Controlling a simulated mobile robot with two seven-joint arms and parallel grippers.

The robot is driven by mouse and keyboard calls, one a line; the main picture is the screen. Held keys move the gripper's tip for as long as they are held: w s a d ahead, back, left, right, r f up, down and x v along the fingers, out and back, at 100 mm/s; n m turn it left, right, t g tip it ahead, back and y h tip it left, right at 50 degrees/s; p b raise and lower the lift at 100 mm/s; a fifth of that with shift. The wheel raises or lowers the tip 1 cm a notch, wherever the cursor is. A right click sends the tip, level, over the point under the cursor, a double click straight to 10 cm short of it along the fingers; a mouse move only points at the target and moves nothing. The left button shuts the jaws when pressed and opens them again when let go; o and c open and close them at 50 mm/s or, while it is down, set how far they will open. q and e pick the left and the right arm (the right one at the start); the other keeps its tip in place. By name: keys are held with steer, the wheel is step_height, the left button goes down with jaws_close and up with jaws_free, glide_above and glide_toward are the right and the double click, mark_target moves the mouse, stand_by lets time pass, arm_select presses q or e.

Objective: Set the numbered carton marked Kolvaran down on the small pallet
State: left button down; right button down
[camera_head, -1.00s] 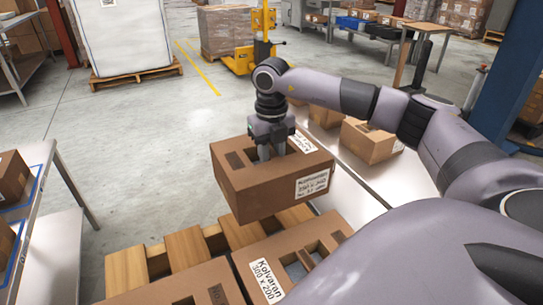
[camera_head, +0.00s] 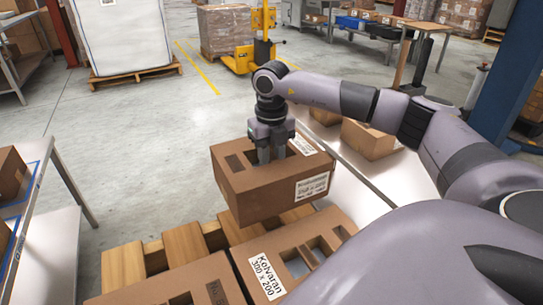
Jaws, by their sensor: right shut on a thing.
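My right gripper (camera_head: 273,160) is shut on a brown carton (camera_head: 240,192), its fingers reaching into the slots in the top. The carton hangs slightly tilted above the wooden pallet (camera_head: 187,246); I cannot tell if it touches anything beneath. Its white label (camera_head: 312,186) is too small to read surely. Two more cartons are at the bottom of the view: one with slots (camera_head: 330,232) beside a label reading "Kolvaran 300 x 200" (camera_head: 269,275), and one to its left (camera_head: 165,289), cut by the frame edge. My left gripper is out of view.
A metal table (camera_head: 350,185) with several cartons (camera_head: 371,139) stands behind and right of the held carton. A second table (camera_head: 47,150) with cartons (camera_head: 12,176) is at the left. Grey floor (camera_head: 140,150) is open between. A yellow pallet truck (camera_head: 240,62) stands farther back.

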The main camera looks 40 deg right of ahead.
steer(key=shift+f, duration=0.35)
steer(key=shift+f, duration=0.15)
steer(key=shift+f+b, duration=1.15)
steer(key=shift+f, duration=0.4)
step_height(320, 180, down, 8)
steer(key=b, duration=0.4)
steer(key=shift+f+b, duration=0.15)
steer(key=shift+b, duration=0.2)
steer(key=shift+f, duration=0.25)
steer(key=c, duration=0.8)
jaws_free()
steer(key=shift+o, duration=0.2)
